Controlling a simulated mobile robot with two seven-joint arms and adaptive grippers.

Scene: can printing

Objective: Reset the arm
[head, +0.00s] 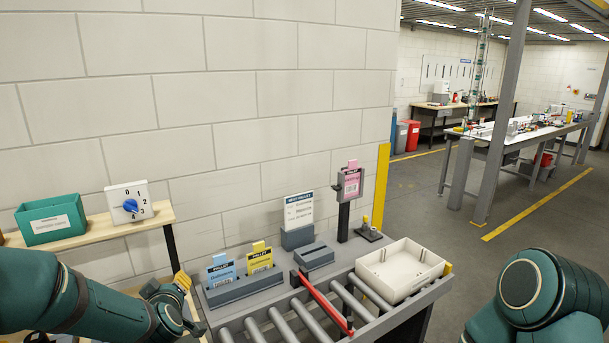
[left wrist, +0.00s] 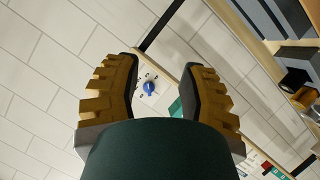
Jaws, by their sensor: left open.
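My left gripper (head: 182,282) has tan fingers and sits at the lower left, beside the left end of the conveyor bench. In the left wrist view its fingers (left wrist: 160,66) are apart with nothing between them. A white panel with a blue dial (left wrist: 148,88) shows in the gap, well beyond the fingertips. My left arm (head: 85,295) reaches in from the left, low in front of the shelf. My right arm (head: 535,290) shows only as green links at the lower right; its gripper is outside the picture.
The roller conveyor (head: 345,300) carries a red bar (head: 322,300) and a white tray (head: 400,268). Blue (head: 222,272) and yellow (head: 260,257) cards stand in a grey holder. A pink card (head: 352,183) is on a post. A green bin (head: 52,219) sits on the wooden shelf (head: 100,228).

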